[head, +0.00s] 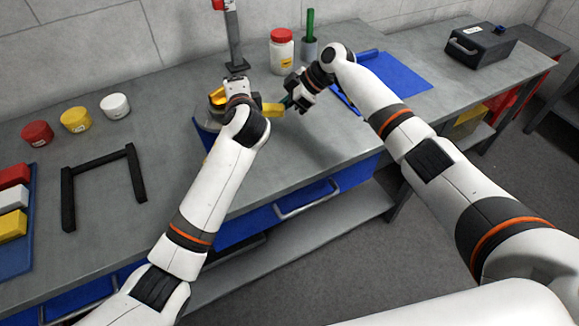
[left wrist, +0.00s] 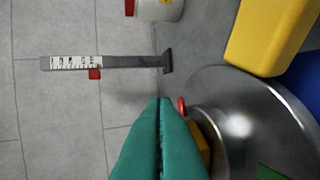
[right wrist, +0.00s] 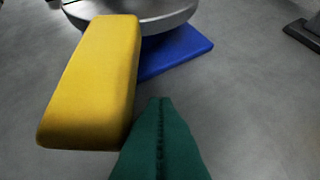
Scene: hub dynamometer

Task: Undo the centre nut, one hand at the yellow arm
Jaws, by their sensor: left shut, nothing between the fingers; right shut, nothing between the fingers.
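The yellow arm (head: 273,109) sticks out to the right from the hub device in the head view. It also shows in the left wrist view (left wrist: 272,38) and, large, in the right wrist view (right wrist: 92,85). The round grey metal disc (left wrist: 240,92) sits above a blue base (right wrist: 178,55). My left gripper (head: 237,86) is shut and empty over the hub; its green fingertips (left wrist: 160,102) are beside a small red part and an orange part. My right gripper (head: 287,101) is shut and empty beside the yellow arm, its fingertips (right wrist: 160,100) just right of it. I cannot make out the centre nut.
A grey post with a scale (head: 234,45) stands behind the hub. A red-lidded jar (head: 281,52) and a cup with a green stick (head: 310,45) stand near the wall. A black frame (head: 68,200) and several coloured pots lie left. A blue mat (head: 400,78) lies right.

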